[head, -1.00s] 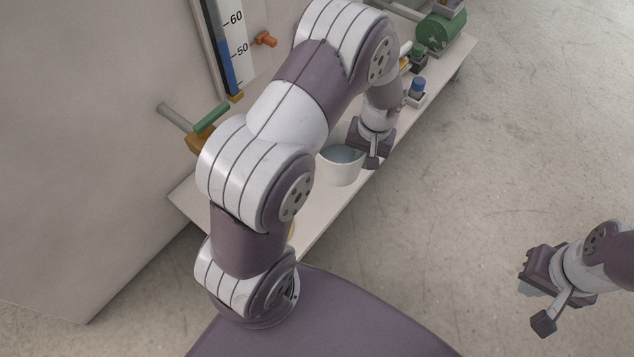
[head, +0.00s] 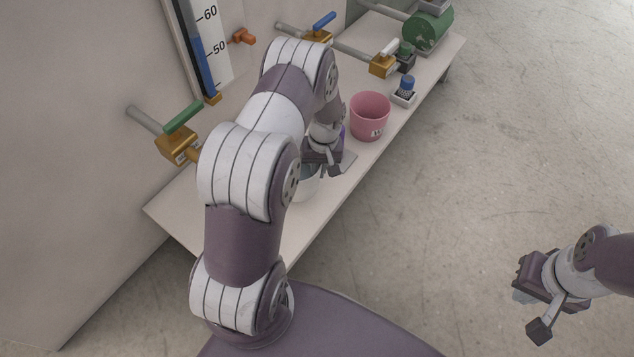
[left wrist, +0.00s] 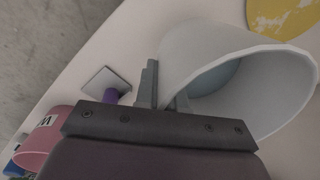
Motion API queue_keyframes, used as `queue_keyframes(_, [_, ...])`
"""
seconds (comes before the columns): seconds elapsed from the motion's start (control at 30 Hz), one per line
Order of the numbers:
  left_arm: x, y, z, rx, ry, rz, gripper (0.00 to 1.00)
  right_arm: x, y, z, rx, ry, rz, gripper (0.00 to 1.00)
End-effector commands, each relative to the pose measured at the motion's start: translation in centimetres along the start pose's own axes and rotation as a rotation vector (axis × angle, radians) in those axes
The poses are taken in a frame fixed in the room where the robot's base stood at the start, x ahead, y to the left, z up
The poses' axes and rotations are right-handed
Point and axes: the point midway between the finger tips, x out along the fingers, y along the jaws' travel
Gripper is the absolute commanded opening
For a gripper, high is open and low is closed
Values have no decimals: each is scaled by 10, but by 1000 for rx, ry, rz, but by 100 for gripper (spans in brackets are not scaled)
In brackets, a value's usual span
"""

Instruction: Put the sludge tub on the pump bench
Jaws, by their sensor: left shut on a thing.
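A white tub (head: 308,187) with grey-blue contents is partly hidden under my left arm in the head view. In the left wrist view its open mouth and wall (left wrist: 215,50) are close. My left gripper (head: 322,168) is shut on the tub's wall at the rim, one finger (left wrist: 149,85) outside it. I cannot tell whether the tub's base touches the bench. The long pale bench (head: 330,212) runs along the wall, with a green drum-shaped machine (head: 428,30) at its far end. My right gripper (head: 528,300) is over the floor at right, its jaw opening unclear.
A pink labelled tub (head: 369,117) stands beyond the gripper. A flat grey plate with a purple handle (left wrist: 110,96) lies between. A yellow disc (left wrist: 285,15) lies beside the white tub.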

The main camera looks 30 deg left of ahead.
Motion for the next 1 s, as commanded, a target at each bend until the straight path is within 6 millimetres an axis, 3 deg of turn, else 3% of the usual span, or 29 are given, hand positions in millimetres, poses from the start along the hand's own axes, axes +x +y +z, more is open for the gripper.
queue_keyframes(0.3, [44, 3, -4, 1, 0, 0, 0, 34, 0, 4, 0, 0, 0, 0])
queue_keyframes(0.63, [43, 3, -4, 1, 0, 0, 0, 31, 0, 4, 0, 1, 0, 0])
queue_keyframes(0.7, [43, 3, -3, 1, 0, 0, 28, 30, 0, 3, 0, 1, 0, 0])
queue_keyframes(0.73, [43, 3, -3, 1, 0, 0, 35, 30, 0, 3, 0, 1, 0, 0])
queue_keyframes(1.0, [42, 3, -3, 1, 0, 0, 35, 30, 0, 3, 0, 1, 0, 0])
